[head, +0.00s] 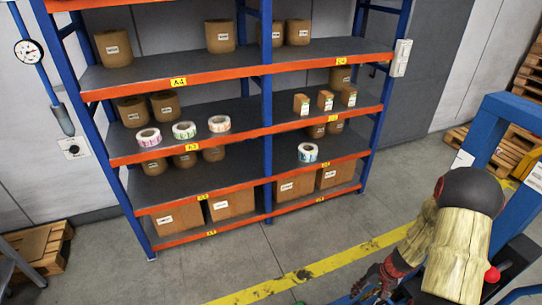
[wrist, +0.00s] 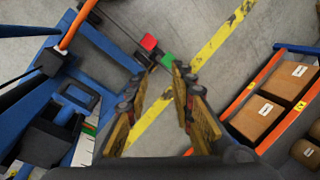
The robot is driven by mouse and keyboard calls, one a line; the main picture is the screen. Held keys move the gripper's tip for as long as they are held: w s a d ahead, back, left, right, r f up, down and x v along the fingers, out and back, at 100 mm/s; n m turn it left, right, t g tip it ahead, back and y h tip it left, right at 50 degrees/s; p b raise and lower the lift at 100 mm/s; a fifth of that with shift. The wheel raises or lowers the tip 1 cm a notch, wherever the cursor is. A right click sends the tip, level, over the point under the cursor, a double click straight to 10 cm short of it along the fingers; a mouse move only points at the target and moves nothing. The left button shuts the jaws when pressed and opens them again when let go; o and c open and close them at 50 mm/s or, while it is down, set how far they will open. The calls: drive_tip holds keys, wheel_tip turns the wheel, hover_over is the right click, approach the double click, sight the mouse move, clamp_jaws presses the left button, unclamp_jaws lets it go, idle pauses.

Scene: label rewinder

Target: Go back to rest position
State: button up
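My gripper (wrist: 163,85) shows in the wrist view with its two yellow-padded fingers apart and nothing between them. Grey floor and a yellow floor line show between and beyond the fingers. In the head view my arm is at the lower right, folded down beside a blue frame, and my gripper (head: 376,281) is low near the bottom edge. Its fingers are small and dark there. It is in front of the shelf rack and apart from it.
A blue and orange shelf rack (head: 265,135) holds brown rolls, boxes and several label rolls (head: 184,130). The blue frame (head: 490,130) stands close at right; blue structure (wrist: 105,45) fills the wrist view's left. Pallets (head: 40,245) lie at left. Floor before the rack is clear.

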drive_tip(key=s+a+r+n+t+h, duration=0.1)
drive_tip(key=s+a+r, duration=0.4)
drive_tip(key=r, duration=1)
drive_tip(key=s+a+r+n+t+h, duration=0.1)
drive_tip(key=s+a+r, duration=0.4)
drive_tip(key=r, duration=1.1)
drive_tip(key=s+a+r+n+t+h, duration=0.1)
drive_tip(key=s+a+r, duration=0.5)
drive_tip(key=r, duration=1)
drive_tip(key=shift+s+n+t+h+b, duration=0.35)
drive_tip(key=shift+s+n+t, duration=0.55)
drive_tip(key=shift+s, duration=0.35)
